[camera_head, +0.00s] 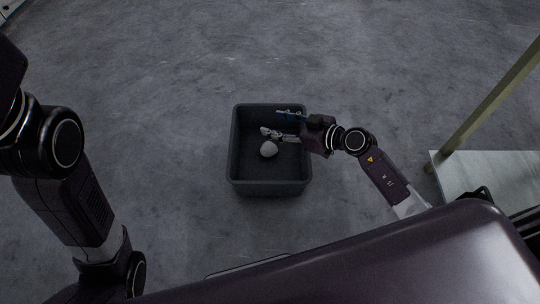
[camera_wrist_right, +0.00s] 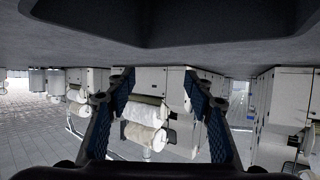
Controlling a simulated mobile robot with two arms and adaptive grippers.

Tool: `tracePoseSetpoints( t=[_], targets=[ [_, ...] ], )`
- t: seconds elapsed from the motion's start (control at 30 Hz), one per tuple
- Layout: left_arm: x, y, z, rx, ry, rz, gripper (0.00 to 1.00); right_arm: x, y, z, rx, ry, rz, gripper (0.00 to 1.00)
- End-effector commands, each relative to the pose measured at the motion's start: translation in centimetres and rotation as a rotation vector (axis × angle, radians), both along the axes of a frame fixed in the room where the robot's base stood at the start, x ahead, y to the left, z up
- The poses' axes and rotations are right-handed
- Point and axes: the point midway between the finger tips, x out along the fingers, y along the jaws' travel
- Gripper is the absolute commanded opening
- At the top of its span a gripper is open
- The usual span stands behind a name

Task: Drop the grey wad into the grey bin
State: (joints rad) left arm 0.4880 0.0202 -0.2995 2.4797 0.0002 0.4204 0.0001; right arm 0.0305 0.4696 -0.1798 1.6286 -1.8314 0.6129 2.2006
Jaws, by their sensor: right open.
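The grey bin (camera_head: 236,186) stands on the floor in the middle of the head view, its open top facing up. The pale grey wad (camera_head: 268,149) shows inside the bin's outline, just below the lower fingertip of my right gripper in the picture. I cannot tell whether it touches the bin's bottom. My right gripper (camera_head: 273,122) is over the bin, reaching in from the right, with its fingers spread. In the right wrist view its two fingers (camera_wrist_right: 160,112) stand apart with nothing held between them. The wad is not visible there. My left gripper is out of view.
Bare grey concrete floor (camera_head: 150,60) surrounds the bin. At the right is a pale panel (camera_head: 490,172) with a yellowish post (camera_head: 490,100). The right wrist view shows white cabinets (camera_wrist_right: 150,80) and pale rolls (camera_wrist_right: 143,135) in the distance.

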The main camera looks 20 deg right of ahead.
Motion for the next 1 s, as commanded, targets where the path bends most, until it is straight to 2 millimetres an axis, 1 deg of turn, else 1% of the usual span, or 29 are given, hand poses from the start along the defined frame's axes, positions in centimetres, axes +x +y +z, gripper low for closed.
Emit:
tracePoseSetpoints(
  t=[0.17,0.3,0.5,0.7,1.0],
  targets=[
    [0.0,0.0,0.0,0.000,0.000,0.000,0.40,-2.4,-1.9,1.0,-0.004,0.002,-0.001,0.48],
    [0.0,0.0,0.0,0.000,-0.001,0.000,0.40,-4.6,-3.6,2.2,-0.005,0.003,0.001,0.48],
    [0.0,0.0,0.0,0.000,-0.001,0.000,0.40,-7.1,-5.6,3.5,-0.003,0.004,0.000,0.48],
    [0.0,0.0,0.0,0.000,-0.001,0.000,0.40,-8.2,-6.4,4.2,-0.001,0.002,0.001,0.48],
    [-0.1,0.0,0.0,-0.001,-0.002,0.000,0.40,-8.3,-6.5,4.3,0.000,0.001,0.001,0.48]
  ],
)
